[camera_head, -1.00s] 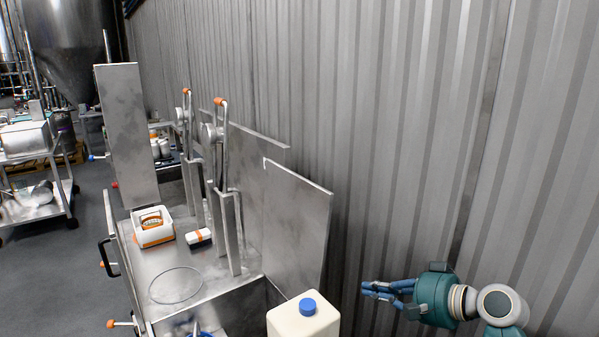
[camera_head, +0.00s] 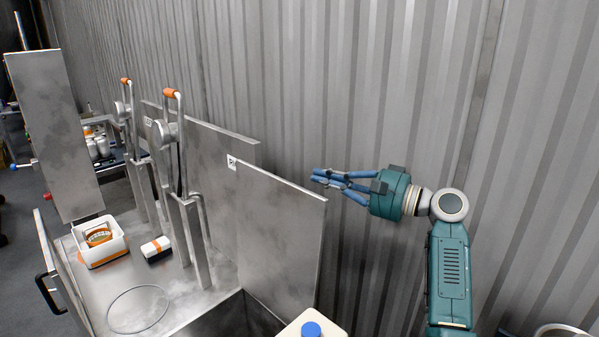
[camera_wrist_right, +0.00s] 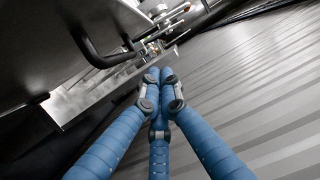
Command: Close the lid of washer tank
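The washer tank lid appears to be the grey metal panel (camera_head: 278,238) standing upright, tilted back toward the corrugated wall. The dark open tank (camera_head: 238,318) lies below it, partly cut off by the frame. My right gripper (camera_head: 316,177) is beyond the panel's top right corner, between panel and wall, apart from it in the head view. Its blue fingers converge with tips together and hold nothing, as the right wrist view (camera_wrist_right: 158,76) shows. That view also shows a dark bar handle (camera_wrist_right: 92,50) on a metal surface, left of the fingers. My left gripper is not in view.
A white canister with a blue cap (camera_head: 311,329) stands at the bottom edge. The corrugated wall (camera_head: 400,90) is close behind my right arm.

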